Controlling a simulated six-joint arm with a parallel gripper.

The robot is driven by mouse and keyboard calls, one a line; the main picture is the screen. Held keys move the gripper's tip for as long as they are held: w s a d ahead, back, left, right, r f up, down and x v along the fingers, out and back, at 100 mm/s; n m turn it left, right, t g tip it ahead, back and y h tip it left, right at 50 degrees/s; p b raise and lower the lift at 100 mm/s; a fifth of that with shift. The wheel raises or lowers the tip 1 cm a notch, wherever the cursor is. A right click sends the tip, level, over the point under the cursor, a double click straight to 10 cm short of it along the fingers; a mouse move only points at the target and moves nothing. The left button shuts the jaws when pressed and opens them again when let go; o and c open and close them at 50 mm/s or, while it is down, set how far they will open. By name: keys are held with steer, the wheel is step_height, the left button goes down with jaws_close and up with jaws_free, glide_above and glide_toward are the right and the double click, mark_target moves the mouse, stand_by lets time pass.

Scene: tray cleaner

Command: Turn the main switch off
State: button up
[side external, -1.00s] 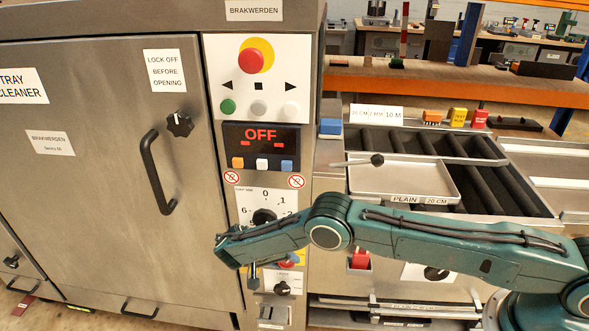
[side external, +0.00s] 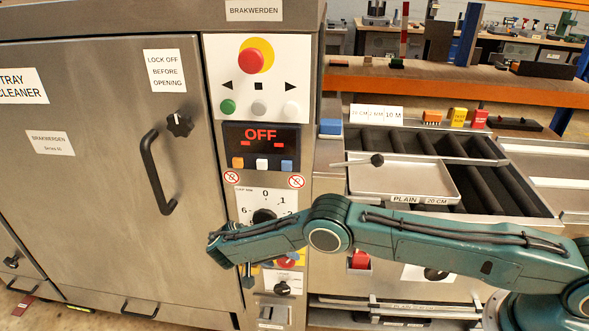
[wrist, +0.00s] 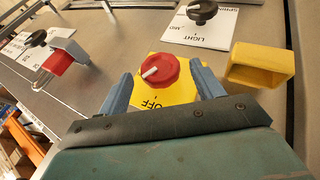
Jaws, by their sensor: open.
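The main switch (wrist: 158,72) is a red round knob with a white pointer bar on a yellow plate (wrist: 180,95) in the wrist view. Part of the word OFF shows upside down below the knob. The pointer lies toward the knob's left side. The red and yellow switch also shows in the side view (side external: 288,262), partly hidden by my arm. My gripper (wrist: 162,84) is open, with one blue-grey finger on each side of the knob. I cannot tell whether either finger touches it. In the side view my gripper (side external: 247,274) points down in front of the machine's panel.
A black LIGHT knob (wrist: 202,11) is above the switch in the wrist view. A yellow open box (wrist: 262,66) stands close to the right finger. A red block with a clear padlock-like loop (wrist: 54,62) is at left. The door handle (side external: 156,175) projects from the machine.

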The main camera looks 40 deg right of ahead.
mark_target(283, 261)
steer(key=shift+v, duration=1.5)
step_height(283, 261, up, 7)
steer(key=shift+d+r, duration=0.15)
steer(key=shift+d+r+n+t, duration=0.3)
steer(key=shift+d+t, duration=0.2)
steer(key=shift+t, duration=0.4)
steer(key=s+y, duration=0.1)
steer(key=s+a+m+t+y, duration=0.1)
steer(key=s, duration=0.1)
steer(key=s+r+t+y, duration=0.1)
steer(key=y, duration=0.1)
steer(key=shift+s+a+m, duration=0.25)
steer(key=shift+m, duration=0.15)
steer(key=shift+f, duration=0.1)
